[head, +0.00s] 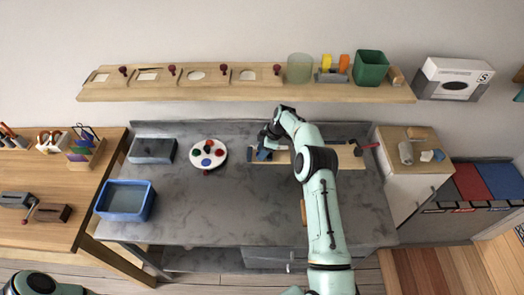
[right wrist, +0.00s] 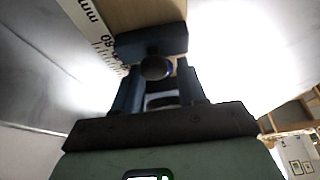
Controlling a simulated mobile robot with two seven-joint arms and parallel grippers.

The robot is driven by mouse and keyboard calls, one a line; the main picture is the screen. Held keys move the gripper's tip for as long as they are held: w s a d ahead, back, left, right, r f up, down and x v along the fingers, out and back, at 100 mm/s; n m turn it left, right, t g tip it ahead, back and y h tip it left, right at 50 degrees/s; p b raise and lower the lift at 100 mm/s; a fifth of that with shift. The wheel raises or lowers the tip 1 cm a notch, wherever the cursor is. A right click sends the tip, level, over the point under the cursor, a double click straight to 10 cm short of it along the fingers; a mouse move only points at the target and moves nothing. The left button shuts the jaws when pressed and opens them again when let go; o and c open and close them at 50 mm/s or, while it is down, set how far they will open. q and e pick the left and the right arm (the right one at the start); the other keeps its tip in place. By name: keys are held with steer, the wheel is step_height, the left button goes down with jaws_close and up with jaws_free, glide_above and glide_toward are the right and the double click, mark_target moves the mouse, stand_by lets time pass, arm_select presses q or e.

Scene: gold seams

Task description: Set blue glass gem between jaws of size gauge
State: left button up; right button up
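The size gauge (head: 345,157) is a pale wooden board with dark blue jaw parts at its left end, lying at the back of the grey bench. My right gripper (head: 266,140) is over that left end. In the right wrist view its fingers (right wrist: 158,80) stand apart, close to a dark blue jaw block (right wrist: 150,42) and the gauge's scale (right wrist: 98,28). A dark rounded piece with a bluish edge (right wrist: 156,68) shows between the fingers; I cannot tell whether it is the gem or a knob. My left gripper is out of view.
A round white dish (head: 222,148) with several coloured pieces stands left of the gauge. A blue tub (head: 124,214) and a grey box (head: 153,150) are further left. A wooden shelf (head: 240,92) runs above. The bench's front middle is clear.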

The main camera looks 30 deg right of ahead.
steer(key=v, duration=0.3)
steer(key=shift+w, duration=0.1)
steer(key=s+d, duration=0.2)
steer(key=d, duration=0.1)
steer(key=s+d, duration=0.2)
steer(key=d, duration=0.2)
steer(key=s+d, duration=0.2)
steer(key=d, duration=0.1)
steer(key=shift+d+r, duration=0.1)
steer(key=shift+d, duration=0.15)
